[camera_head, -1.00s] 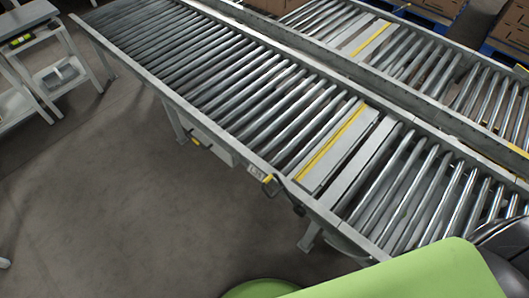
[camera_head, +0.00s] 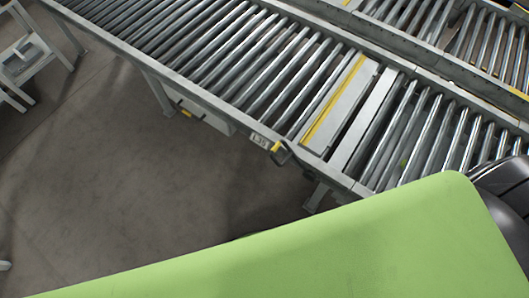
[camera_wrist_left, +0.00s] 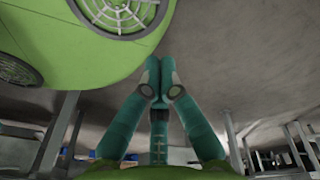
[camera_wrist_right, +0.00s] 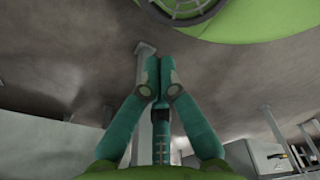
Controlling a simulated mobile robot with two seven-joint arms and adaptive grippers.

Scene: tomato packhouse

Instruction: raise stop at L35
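The L35 label (camera_head: 259,139) is on the near side rail of the roller conveyor in the head view. Just right of it a dark lever with a yellow end (camera_head: 277,147) sticks out from the rail. Beside it, across the rollers, lies a flat grey plate with a yellow stripe (camera_head: 335,103); it looks about level with the rollers. My left gripper (camera_wrist_left: 160,68) is shut and empty in the left wrist view. My right gripper (camera_wrist_right: 160,68) is shut and empty in the right wrist view. Neither gripper shows in the head view.
A second yellow-ended handle (camera_head: 185,112) sits under the rail further left. A parallel conveyor (camera_head: 480,50) runs behind. A white stand (camera_head: 30,55) is at the upper left. The floor (camera_head: 120,180) before the conveyor is clear.

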